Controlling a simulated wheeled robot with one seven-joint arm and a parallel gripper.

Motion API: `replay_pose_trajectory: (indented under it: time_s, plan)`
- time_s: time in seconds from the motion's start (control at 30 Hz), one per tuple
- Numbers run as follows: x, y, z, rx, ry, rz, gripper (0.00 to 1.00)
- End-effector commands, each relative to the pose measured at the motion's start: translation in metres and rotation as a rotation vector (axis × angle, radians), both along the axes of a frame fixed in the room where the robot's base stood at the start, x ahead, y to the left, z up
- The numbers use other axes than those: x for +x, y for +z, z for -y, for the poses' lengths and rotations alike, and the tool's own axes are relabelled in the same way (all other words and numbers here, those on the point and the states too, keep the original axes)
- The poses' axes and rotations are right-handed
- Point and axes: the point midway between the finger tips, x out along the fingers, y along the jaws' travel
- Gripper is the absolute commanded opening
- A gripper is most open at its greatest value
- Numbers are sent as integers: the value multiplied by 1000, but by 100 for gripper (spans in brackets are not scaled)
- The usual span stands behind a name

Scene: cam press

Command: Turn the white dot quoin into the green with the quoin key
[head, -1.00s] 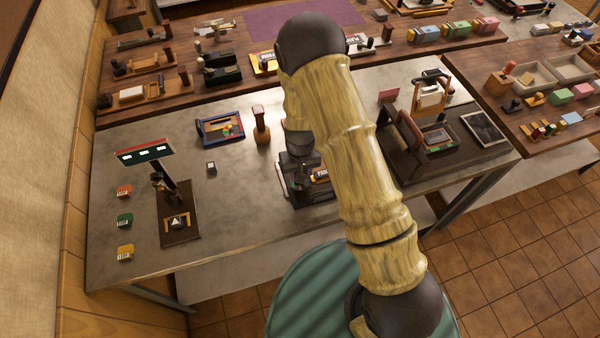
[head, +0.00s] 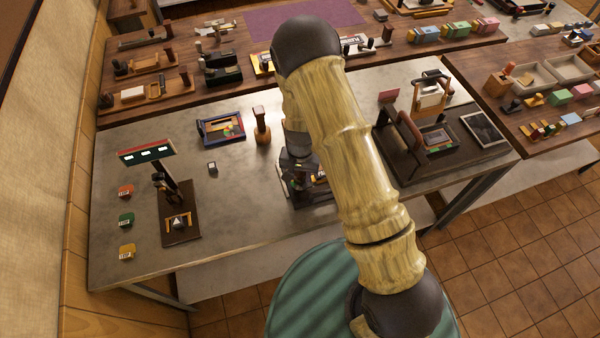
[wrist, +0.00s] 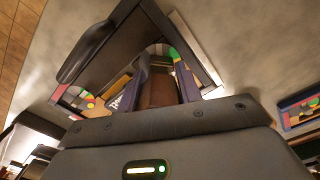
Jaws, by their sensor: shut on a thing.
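My gripper (wrist: 162,88) is shut on the brown wooden handle of the quoin key (wrist: 160,92), in the middle of the wrist view. The key's lower end is hidden. The key is over or in a dark-rimmed frame (wrist: 112,66) holding type and furniture. A dial with green, yellow and red parts (wrist: 174,54) shows just beyond the right finger. A second coloured dial (wrist: 86,102) shows to the left. I cannot tell which has the white dot, nor where either pointer stands.
A blue-edged tray with a coloured disc (head: 221,128) and a wooden-handled tool (head: 262,126) stand behind and left. A small stand with a sign (head: 178,222) is at left. A press (head: 430,140) stands close on the right.

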Motion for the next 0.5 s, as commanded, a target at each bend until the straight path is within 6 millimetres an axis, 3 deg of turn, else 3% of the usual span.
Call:
replay_pose_trajectory:
  time_s: [0.2, 0.5]
  plan:
    - [0, 0, 0, 0, -18, 0, 7]
    - [0, 0, -1, 0, -205, 0, 7]
